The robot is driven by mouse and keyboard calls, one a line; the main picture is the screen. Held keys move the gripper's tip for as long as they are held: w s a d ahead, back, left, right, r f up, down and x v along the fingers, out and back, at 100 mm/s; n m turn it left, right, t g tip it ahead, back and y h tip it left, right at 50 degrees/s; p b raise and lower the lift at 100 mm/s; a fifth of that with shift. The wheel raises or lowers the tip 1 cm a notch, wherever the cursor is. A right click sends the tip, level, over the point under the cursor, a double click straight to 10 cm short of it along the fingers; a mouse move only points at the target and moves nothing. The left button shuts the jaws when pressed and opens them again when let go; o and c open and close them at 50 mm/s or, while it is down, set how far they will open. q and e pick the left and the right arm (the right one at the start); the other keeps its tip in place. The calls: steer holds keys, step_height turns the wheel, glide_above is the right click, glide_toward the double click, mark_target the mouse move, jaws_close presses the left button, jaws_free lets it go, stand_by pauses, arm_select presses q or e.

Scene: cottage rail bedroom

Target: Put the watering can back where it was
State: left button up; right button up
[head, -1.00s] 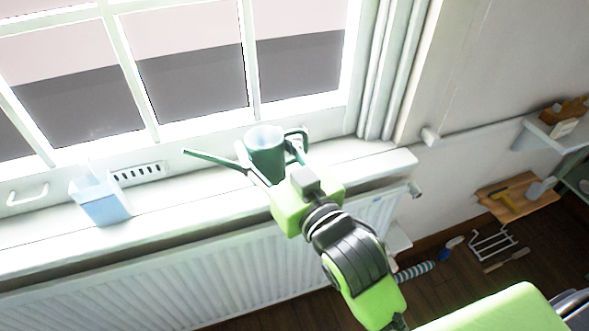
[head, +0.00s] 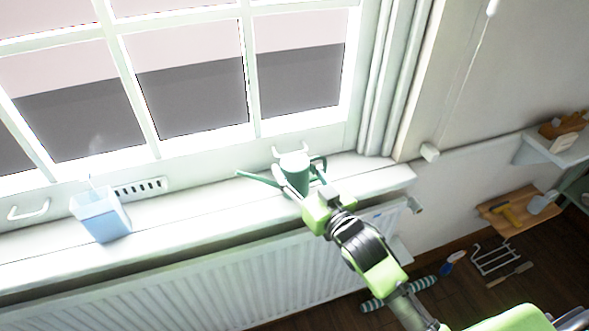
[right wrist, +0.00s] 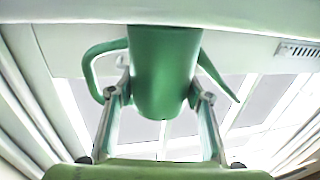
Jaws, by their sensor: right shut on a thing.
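The green watering can (head: 296,177) is upright at the window sill (head: 185,222), near its right end. Its spout points left and its handle is on the right. My right gripper (head: 309,200) is shut on the can's body from the front. In the right wrist view, the can (right wrist: 163,70) sits between the two fingers of the gripper (right wrist: 160,92), and the picture is upside down. I cannot tell whether the can's base touches the sill. My left gripper is not in view.
A pale blue container (head: 101,215) stands on the sill to the left. The sill between it and the can is clear. A window catch (head: 290,150) is behind the can. A radiator (head: 200,285) is below. A wooden board (head: 518,212) with tools is at the right.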

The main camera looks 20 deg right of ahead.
steer(key=shift+f, duration=0.1)
steer(key=o, duration=1.1)
steer(key=shift+f, duration=0.2)
steer(key=o, duration=0.4)
steer(key=shift+r, duration=0.15)
steer(key=b+v, duration=0.1)
steer(key=v, duration=1.1)
steer(key=shift+r+b, duration=0.1)
steer(key=shift+b, duration=0.25)
